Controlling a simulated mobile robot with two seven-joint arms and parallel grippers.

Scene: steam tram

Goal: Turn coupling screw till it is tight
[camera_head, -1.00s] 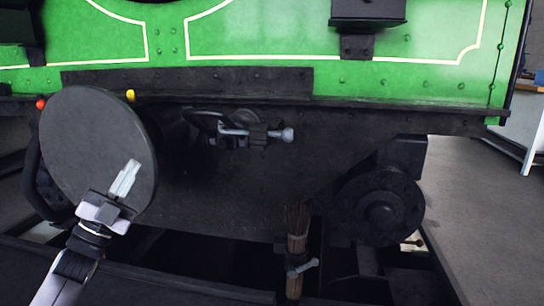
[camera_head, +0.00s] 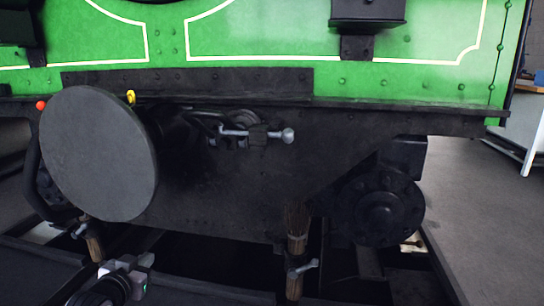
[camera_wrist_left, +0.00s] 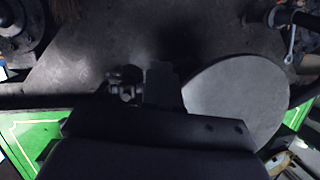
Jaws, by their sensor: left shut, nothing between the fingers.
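The coupling screw (camera_head: 257,134) hangs at the middle of the black buffer beam (camera_head: 330,150). It is a dark metal piece with a pale bar ending in a rounded knob, with dark links beside it. It also shows upside down in the left wrist view (camera_wrist_left: 122,88). My left gripper (camera_head: 140,272) is low at the bottom left of the head view, below the large round buffer and well apart from the screw. It is shut and empty. Its dark shut fingers (camera_wrist_left: 160,82) appear beside the screw in the wrist view. My right gripper is not in view.
A large grey buffer disc (camera_head: 98,155) stands out at left. A smaller dark round part (camera_head: 380,207) is at right. A brown hose end with a tap (camera_head: 297,240) hangs below the beam, and another (camera_head: 92,243) hangs lower left. Open floor (camera_head: 480,220) lies at right.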

